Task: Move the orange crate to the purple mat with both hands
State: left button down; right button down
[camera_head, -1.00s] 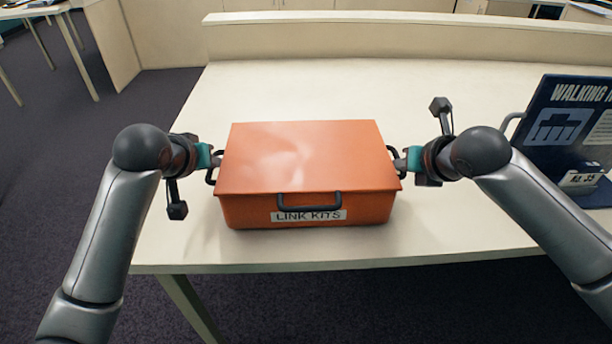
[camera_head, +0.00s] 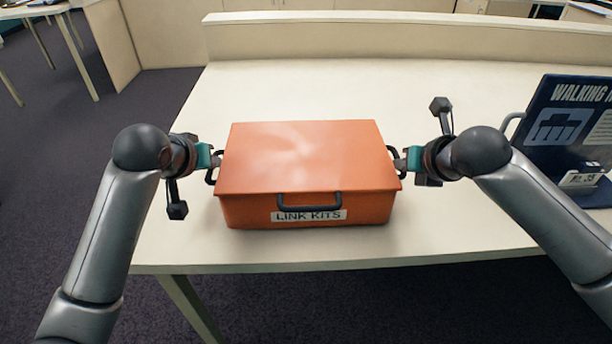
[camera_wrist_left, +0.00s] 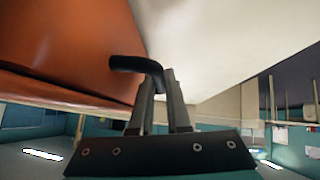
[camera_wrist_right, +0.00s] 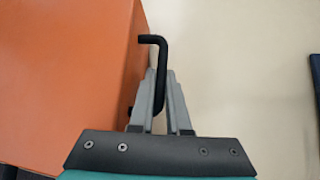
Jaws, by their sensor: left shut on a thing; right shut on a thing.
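The orange crate (camera_head: 305,160), labelled LINK KITS, has its lid closed and sits on the pale table. It also shows in the left wrist view (camera_wrist_left: 70,50) and the right wrist view (camera_wrist_right: 65,80). My left gripper (camera_head: 214,160) is at the crate's left side, shut on the dark left handle (camera_wrist_left: 138,65). My right gripper (camera_head: 396,160) is at the crate's right side, shut on the dark right handle (camera_wrist_right: 162,62). I see no purple mat in any view.
The pale table (camera_head: 290,90) has a raised ledge (camera_head: 400,35) along its back. A dark blue display board (camera_head: 560,125) stands on the right, beyond my right arm. The table is bare behind the crate and along its front edge.

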pick_arm(q)
jog(key=shift+r, duration=0.2)
pick_arm(e)
jog(key=shift+w+d+r, duration=0.1)
jog(key=shift+r, duration=0.15)
